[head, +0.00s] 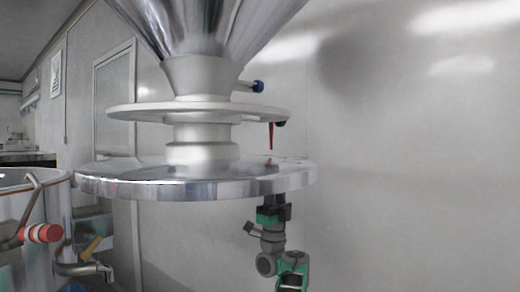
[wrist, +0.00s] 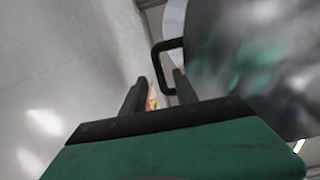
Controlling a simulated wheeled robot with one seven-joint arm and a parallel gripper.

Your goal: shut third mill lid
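A mill shows in the head view, with a shiny cone hopper (head: 205,25) above a pale upper disc (head: 150,109) and a wide round metal disc (head: 195,186). I cannot tell for sure which disc is the third mill lid. My gripper (head: 274,212) is below the right part of the wide disc, pointing up; its tips are hidden in the head view. In the wrist view my gripper (wrist: 160,88) has its two black fingers apart. A black bracket handle (wrist: 157,62) is beside a shiny curved metal surface (wrist: 245,65), with its lower end seemingly near or between the fingertips. Contact is unclear.
A metal drum (head: 28,220) with a red-knobbed lever (head: 40,233) and a yellow-handled valve (head: 92,247) stands at left. A red pointed lever (head: 271,136) hangs under the upper disc. A plain wall (head: 420,170) fills the right, with no objects in front of it.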

